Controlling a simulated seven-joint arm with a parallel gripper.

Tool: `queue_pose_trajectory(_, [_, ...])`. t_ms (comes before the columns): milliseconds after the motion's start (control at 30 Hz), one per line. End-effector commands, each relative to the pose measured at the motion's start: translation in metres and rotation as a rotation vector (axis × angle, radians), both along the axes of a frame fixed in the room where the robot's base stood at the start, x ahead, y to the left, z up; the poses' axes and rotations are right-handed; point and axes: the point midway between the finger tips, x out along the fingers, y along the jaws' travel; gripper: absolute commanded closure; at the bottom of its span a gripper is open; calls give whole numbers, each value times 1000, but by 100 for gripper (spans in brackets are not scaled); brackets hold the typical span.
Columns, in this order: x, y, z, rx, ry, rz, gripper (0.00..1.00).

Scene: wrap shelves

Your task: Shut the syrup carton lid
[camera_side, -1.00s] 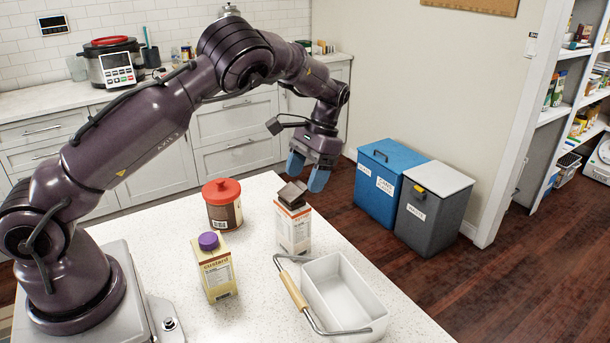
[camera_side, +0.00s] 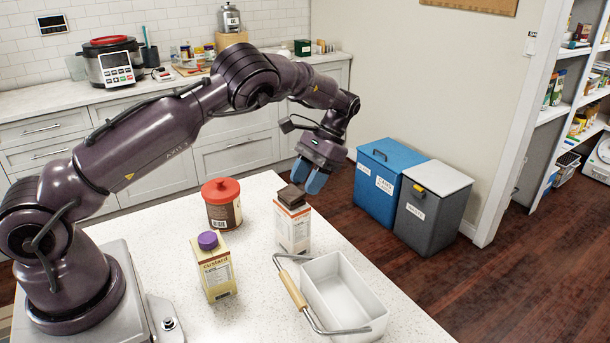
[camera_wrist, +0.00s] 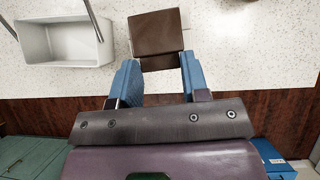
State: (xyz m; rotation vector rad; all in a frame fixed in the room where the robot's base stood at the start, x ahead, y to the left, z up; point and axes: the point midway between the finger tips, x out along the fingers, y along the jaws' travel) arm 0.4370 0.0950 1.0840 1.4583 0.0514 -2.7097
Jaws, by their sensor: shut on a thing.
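The syrup carton (camera_side: 292,230) stands upright on the white counter, a white and orange box whose label is too small to read. Its dark brown lid (camera_side: 291,197) lies over the top, close to level; I cannot tell whether it is fully flush. The lid also shows in the wrist view (camera_wrist: 158,32), square and covering most of the carton. My gripper (camera_side: 307,178) is at the lid's far right edge, with its blue fingers pointing down. In the wrist view my gripper (camera_wrist: 158,63) has its fingers at either side of the lid's near edge, shut on it.
A custard carton (camera_side: 216,272) with a purple cap and a brown tin (camera_side: 224,214) with a red lid stand left of the syrup carton. A white tray (camera_side: 368,310) with a wooden-handled bar is in front. Blue and grey bins stand on the floor beyond.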

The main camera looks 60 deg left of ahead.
Motion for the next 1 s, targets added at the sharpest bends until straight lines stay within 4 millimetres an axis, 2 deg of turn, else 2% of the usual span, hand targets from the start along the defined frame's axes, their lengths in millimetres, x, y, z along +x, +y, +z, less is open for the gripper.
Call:
queue_pose_trajectory(300, [4,1,-12,-13,179,0,82])
queue_pose_trajectory(700, [3,2,-13,-12,201,3,82])
queue_pose_trajectory(733, [3,2,-13,-12,201,3,51])
queue_pose_trajectory(800, [3,2,-13,-12,200,3,35])
queue_pose_trajectory(833, [3,1,-13,-12,200,3,32])
queue_pose_trajectory(1000, [4,1,-12,-13,199,2,32])
